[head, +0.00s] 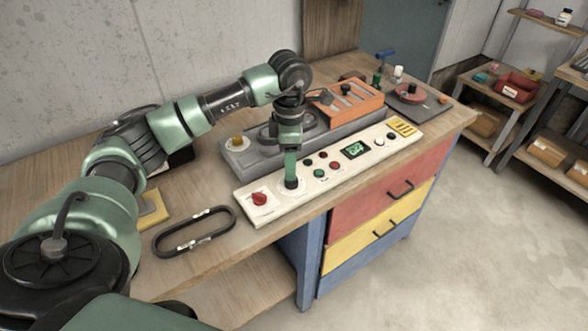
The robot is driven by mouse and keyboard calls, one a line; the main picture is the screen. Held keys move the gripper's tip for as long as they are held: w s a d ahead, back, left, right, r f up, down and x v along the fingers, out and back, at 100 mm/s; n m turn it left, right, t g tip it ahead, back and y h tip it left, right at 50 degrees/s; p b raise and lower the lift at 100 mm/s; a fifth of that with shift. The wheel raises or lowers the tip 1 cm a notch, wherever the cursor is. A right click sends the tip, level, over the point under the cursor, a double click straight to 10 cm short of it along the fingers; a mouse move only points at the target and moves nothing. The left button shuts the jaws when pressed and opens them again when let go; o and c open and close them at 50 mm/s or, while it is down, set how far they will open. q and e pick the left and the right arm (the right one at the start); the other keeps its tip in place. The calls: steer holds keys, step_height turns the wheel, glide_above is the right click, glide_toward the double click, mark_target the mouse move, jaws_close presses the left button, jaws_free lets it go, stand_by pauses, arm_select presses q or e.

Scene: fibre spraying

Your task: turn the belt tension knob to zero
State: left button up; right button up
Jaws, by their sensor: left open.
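A cream control panel (330,182) lies along the front of the wooden bench. A black knob (291,183) on a pale dial sits towards the panel's left end, directly under my left gripper (291,174). The gripper points straight down and is open, its green fingers at the knob; I cannot tell whether they touch it. The fingers hide part of the knob and its pointer. A red knob (259,199) is to its left and a white knob (379,142) is far to its right. Labels are too small to read, so which is belt tension is unclear. My right gripper is not in view.
Red and green buttons and a small lit display (355,149) are on the panel. Behind it stand a grey machine (240,158) and an orange slotted box (352,109). A black oval belt (194,232) lies on the bench's front left; a yellow block (154,208) is beyond it.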

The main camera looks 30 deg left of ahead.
arm_select(q)
step_height(320, 180, down, 4)
steer(key=shift+w+f+p, duration=0.1)
steer(key=shift+p, duration=0.3)
steer(key=shift+f, duration=0.55)
steer(key=c, duration=1)
jaws_close()
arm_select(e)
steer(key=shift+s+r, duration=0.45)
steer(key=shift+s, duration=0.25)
arm_select(q)
steer(key=shift+w+n, duration=0.1)
steer(key=shift+n, duration=0.3)
steer(key=n+b, duration=0.1)
steer(key=n, duration=0.2)
steer(key=shift+n, duration=0.3)
steer(key=shift+n+b, duration=0.7)
steer(key=shift+n, duration=1.6)
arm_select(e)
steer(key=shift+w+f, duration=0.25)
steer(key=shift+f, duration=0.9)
arm_select(q)
steer(key=shift+r, duration=0.1)
